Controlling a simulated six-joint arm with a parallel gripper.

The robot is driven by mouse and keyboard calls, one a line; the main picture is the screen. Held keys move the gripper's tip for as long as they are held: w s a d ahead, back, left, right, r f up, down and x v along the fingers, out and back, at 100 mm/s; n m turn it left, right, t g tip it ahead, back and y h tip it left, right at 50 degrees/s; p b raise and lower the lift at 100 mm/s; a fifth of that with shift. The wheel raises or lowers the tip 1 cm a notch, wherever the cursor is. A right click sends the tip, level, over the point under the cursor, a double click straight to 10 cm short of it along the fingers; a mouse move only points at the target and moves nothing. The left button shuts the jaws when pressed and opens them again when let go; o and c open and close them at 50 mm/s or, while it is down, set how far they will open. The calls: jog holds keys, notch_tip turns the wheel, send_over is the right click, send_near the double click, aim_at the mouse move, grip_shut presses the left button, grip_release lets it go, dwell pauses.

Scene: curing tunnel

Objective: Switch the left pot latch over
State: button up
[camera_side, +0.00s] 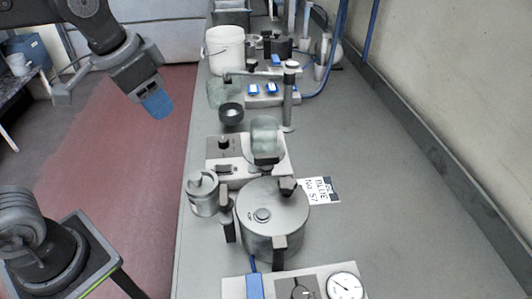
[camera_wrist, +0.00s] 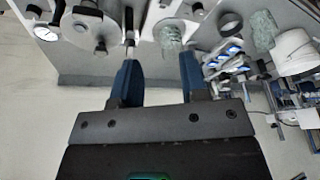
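The pot's lid shows at the upper left of the wrist view (camera_wrist: 82,24). My gripper (camera_side: 157,104) is up over the red floor, left of the bench and well away from the pot. Its blue fingers (camera_wrist: 158,62) are apart with nothing between them.
A smaller metal canister (camera_side: 203,192) stands close against the pot's left. A panel with a gauge (camera_side: 345,287) is in front. A glass-topped device (camera_side: 265,135), a dark bowl (camera_side: 231,113) and a white bucket (camera_side: 225,50) stand behind. The bench's right side (camera_side: 390,200) is clear.

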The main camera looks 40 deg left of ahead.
jog(key=w+d+m, duration=0.1)
jog(key=w+d, duration=0.1)
jog(key=w+d+m+g, duration=0.1)
jog(key=w+d, duration=0.1)
jog(key=w, duration=0.1)
jog(key=w+d+r+m+g, duration=0.1)
jog(key=w+d, duration=0.1)
jog(key=w, duration=0.1)
jog(key=shift+w+d+m, duration=0.15)
jog(key=shift+d+m, duration=0.05)
jog(key=shift+m, duration=0.1)
jog(key=m+g, duration=0.2)
jog(key=m, duration=0.1)
send_near(267, 155)
notch_tip(267, 155, down, 9)
jog(key=shift+d+f, duration=0.15)
jog(key=shift+f, duration=0.05)
grip_shut()
